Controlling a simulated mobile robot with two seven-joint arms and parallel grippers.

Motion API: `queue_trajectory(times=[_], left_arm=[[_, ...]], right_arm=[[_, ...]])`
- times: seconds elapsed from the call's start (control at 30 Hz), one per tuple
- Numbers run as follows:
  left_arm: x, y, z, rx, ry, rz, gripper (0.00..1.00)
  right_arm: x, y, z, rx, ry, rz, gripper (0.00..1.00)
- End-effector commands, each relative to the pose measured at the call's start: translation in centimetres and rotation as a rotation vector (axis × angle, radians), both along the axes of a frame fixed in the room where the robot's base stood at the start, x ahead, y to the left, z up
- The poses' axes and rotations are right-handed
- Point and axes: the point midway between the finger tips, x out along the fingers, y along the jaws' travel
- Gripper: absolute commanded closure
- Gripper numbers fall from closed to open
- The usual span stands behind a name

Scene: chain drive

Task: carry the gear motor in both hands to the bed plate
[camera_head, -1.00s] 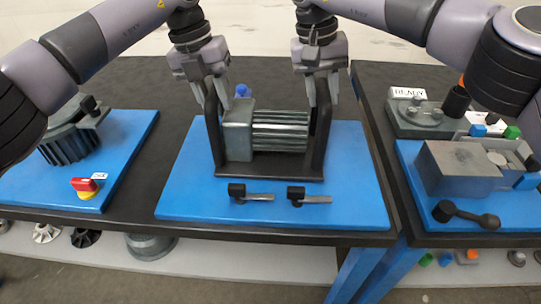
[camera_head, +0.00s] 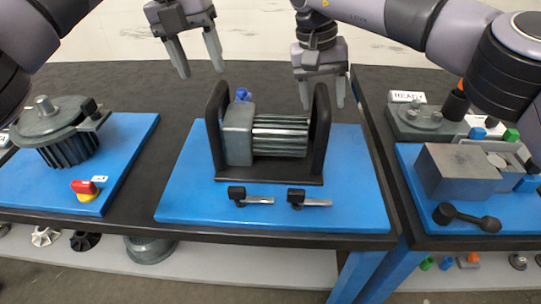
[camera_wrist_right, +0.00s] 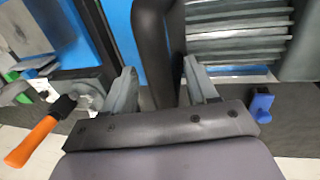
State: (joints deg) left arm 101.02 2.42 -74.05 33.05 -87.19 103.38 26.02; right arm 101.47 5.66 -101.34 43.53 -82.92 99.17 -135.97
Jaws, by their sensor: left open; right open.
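The gear motor (camera_head: 275,135) has a grey box end and a ribbed cylinder. It sits in a black cradle (camera_head: 268,180) with two upright end handles, on the middle blue plate (camera_head: 352,205). Its ribbed side also shows in the right wrist view (camera_wrist_right: 237,35). My left gripper (camera_head: 201,72) is open and empty, raised above and left of the left handle. My right gripper (camera_head: 322,104) is open behind the right handle (camera_head: 319,125). In the right wrist view the right gripper's fingers (camera_wrist_right: 162,90) stand apart near the dark handle. Which blue plate is the bed plate I cannot tell.
Two black clamp levers (camera_head: 252,196) lie at the front of the middle plate. A round finned unit (camera_head: 68,135) and a red-yellow switch (camera_head: 86,189) are on the left plate. A grey block (camera_head: 455,172) and a black-handled tool (camera_head: 466,217) are on the right plate.

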Motion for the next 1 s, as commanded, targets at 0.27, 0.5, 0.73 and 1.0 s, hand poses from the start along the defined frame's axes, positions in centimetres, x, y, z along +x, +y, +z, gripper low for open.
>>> queue_trajectory(times=[0.27, 0.5, 0.73, 1.0], left_arm=[[0.1, 0.6, 2.8, 0.001, 0.000, 0.002, 0.42], [0.1, 0.7, 3.4, 0.001, 0.002, 0.000, 0.42], [0.1, 0.7, 3.4, 0.001, 0.001, 0.001, 0.42], [0.1, 0.7, 3.4, 0.001, 0.001, 0.001, 0.42]], right_arm=[[0.0, 0.0, 0.0, 0.000, 0.000, 0.000, 0.42], [0.0, 0.1, 0.6, 0.000, -0.001, 0.000, 0.42], [0.1, 0.9, 4.0, 0.001, -0.003, 0.000, 0.42], [0.2, 1.4, 6.7, 0.000, -0.002, -0.001, 0.42]])
